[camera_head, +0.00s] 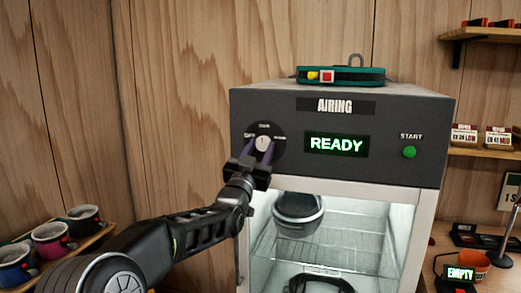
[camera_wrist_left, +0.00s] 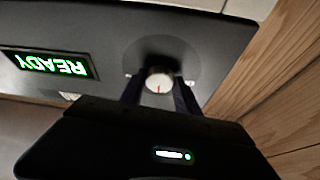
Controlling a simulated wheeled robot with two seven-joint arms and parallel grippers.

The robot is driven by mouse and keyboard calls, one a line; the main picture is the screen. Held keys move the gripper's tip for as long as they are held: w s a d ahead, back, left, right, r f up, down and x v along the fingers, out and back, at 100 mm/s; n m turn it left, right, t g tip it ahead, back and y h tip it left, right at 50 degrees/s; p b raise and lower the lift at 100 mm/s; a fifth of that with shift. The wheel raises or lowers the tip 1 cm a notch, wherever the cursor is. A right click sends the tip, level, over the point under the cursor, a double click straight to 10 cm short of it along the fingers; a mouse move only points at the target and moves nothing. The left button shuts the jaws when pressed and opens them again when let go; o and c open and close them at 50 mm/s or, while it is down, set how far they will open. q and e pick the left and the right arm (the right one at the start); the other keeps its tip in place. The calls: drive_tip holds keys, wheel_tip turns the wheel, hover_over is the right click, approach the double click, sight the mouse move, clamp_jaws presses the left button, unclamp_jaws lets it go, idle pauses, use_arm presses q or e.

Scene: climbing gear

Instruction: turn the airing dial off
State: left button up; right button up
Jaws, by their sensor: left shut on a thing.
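The airing dial (camera_head: 263,143) is a white knob on a dark round plate at the left of the airing cabinet's (camera_head: 410,110) grey panel. Small labels sit around it, one at its left reading OFF. My left gripper (camera_head: 262,156) is shut on the dial, one finger on each side. My right gripper is not in view.
A green START button (camera_head: 409,152) is at the panel's right. A dark helmet-like bowl (camera_head: 298,212) is inside the lit cabinet. Mugs (camera_head: 53,240) stand on a shelf at left. A small EMPTY display (camera_head: 460,274) is at right.

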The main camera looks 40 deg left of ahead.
use_arm(q)
clamp_jaws()
